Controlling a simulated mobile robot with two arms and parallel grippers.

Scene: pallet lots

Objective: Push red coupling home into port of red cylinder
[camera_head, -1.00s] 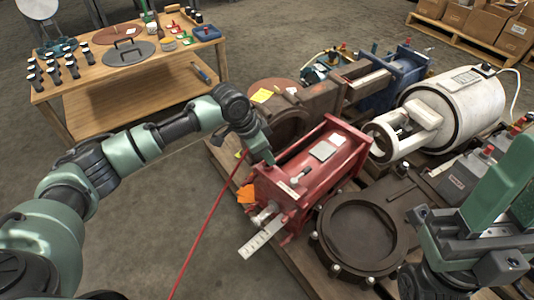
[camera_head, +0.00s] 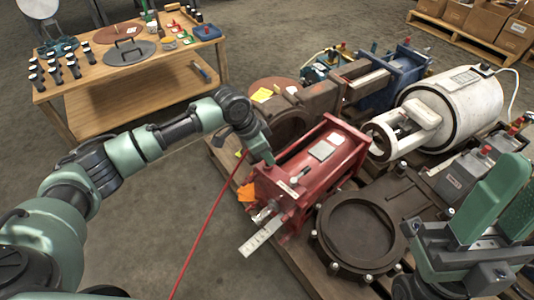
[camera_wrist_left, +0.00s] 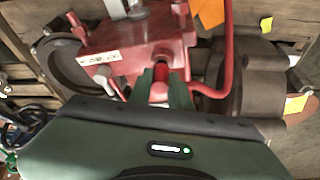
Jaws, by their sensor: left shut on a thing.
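The red cylinder (camera_head: 335,165) lies on the pallet in the middle of the head view, with a white label and an orange tag. Its end face (camera_wrist_left: 125,58) fills the upper middle of the left wrist view. My left gripper (camera_head: 268,159) is at its near left end. In the left wrist view my left fingers are shut on the red coupling (camera_wrist_left: 160,72), which points at the cylinder's face. The port is hidden behind the coupling, and I cannot tell how deep it sits. My right gripper (camera_head: 508,205) is at the right edge, away from the cylinder.
A red hose (camera_head: 208,222) runs across the floor to the cylinder's left side. A wooden workbench (camera_head: 100,85) is back left. The floor at left is clear.

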